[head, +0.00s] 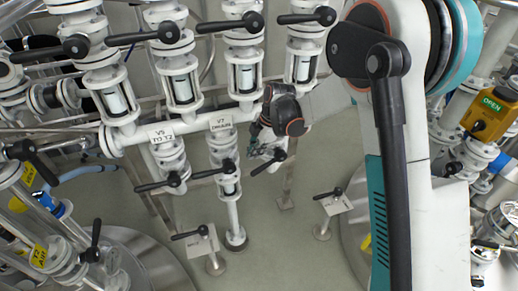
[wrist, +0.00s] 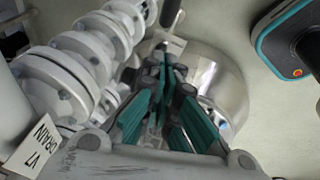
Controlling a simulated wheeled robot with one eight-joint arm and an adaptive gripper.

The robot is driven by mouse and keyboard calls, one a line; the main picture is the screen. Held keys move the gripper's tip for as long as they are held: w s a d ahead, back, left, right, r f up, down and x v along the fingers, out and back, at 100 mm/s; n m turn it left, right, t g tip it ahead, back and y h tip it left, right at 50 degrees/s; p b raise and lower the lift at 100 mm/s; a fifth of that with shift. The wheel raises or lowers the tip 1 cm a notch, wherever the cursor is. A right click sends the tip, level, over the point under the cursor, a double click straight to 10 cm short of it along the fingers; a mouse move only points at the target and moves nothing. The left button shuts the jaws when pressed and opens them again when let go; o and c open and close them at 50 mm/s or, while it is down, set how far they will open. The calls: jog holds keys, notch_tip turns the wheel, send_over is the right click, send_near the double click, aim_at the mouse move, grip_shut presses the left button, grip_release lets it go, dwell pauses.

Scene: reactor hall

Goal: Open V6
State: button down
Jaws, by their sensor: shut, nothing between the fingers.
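No label reading V6 is legible in either view. In the wrist view the teal-padded fingers (wrist: 166,62) are shut with nothing held, beside a white flanged valve body (wrist: 88,62). A black lever (wrist: 171,12) shows beyond the fingertips. The V7 DRAIN sign (wrist: 35,146) is at lower left there. My arm hides part of the pipework behind it.
Several levered valves with sight glasses (head: 180,88) line the top. Small floor-standing levers (head: 202,240) stand in front. A yellow OPEN box (head: 489,115) is at right. Bare floor (head: 262,235) shows in the middle.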

jog(key=b, duration=0.2)
send_over(252, 173)
jog(key=s, duration=0.2)
notch_tip(252, 173, down, 5)
jog(key=shift+w+d+f+b, duration=0.2)
jog(key=shift+w+f, duration=0.1)
jog(key=shift+f, duration=0.25)
jog(key=shift+w+d+f+b, duration=0.1)
jog(key=shift+w+d+f, duration=0.15)
jog(key=shift+f, duration=0.3)
jog(key=shift+w+d+f+b, duration=0.1)
jog(key=shift+w+d+f, duration=0.15)
jog(key=shift+f, duration=0.3)
jog(key=shift+w+a+f, duration=0.1)
jog(key=shift+w+f, duration=0.05)
